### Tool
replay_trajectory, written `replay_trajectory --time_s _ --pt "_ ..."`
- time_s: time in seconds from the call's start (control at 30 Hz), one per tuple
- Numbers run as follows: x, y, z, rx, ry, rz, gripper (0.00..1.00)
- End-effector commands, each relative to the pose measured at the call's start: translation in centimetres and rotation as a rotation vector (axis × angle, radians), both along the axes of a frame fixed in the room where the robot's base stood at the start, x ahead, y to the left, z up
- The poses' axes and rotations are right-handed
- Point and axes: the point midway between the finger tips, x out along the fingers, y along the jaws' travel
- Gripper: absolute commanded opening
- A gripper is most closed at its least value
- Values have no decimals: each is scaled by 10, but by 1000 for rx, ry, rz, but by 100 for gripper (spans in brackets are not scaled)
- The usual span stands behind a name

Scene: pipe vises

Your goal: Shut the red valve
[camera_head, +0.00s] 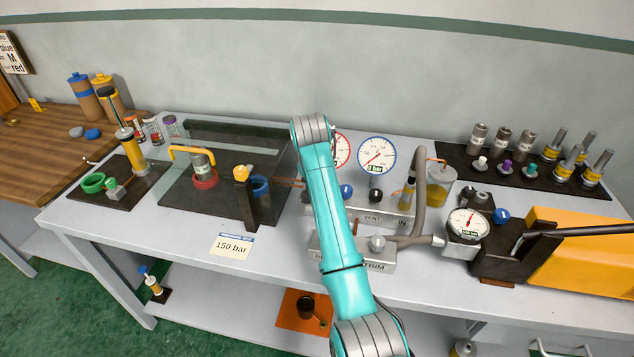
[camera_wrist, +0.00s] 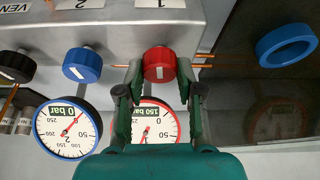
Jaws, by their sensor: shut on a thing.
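The red valve (camera_wrist: 159,62) is a round red knob on the front of the grey manifold block in the wrist view. My gripper (camera_wrist: 159,82) has one finger on each side of the knob and is shut on it. In the head view my arm hides the gripper and the red valve. A red-rimmed gauge (camera_wrist: 152,124) lies behind the fingers in the wrist view and is partly covered; it also shows behind my arm in the head view (camera_head: 343,150).
A blue knob (camera_wrist: 82,65) and a black knob (camera_wrist: 17,66) sit left of the red one, near a blue-rimmed gauge (camera_wrist: 67,128). A blue ring (camera_wrist: 287,46) is at the right. A 150 bar card (camera_head: 231,246) lies on the bench.

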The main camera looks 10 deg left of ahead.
Motion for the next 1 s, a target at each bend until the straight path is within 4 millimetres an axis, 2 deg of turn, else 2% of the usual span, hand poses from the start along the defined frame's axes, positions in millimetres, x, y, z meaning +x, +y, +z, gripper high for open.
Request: replay_trajectory --time_s 0.3,0.73,0.77,0.8,0.83,1.0 --pt "0 0 1 1 0 -78 2" --pt "0 0 1 0 0 -84 2" --pt "0 0 1 0 0 -84 44" --pt "0 0 1 0 0 -84 54" --pt "0 0 1 0 0 -84 61" --pt "0 0 0 0 0 -83 62"
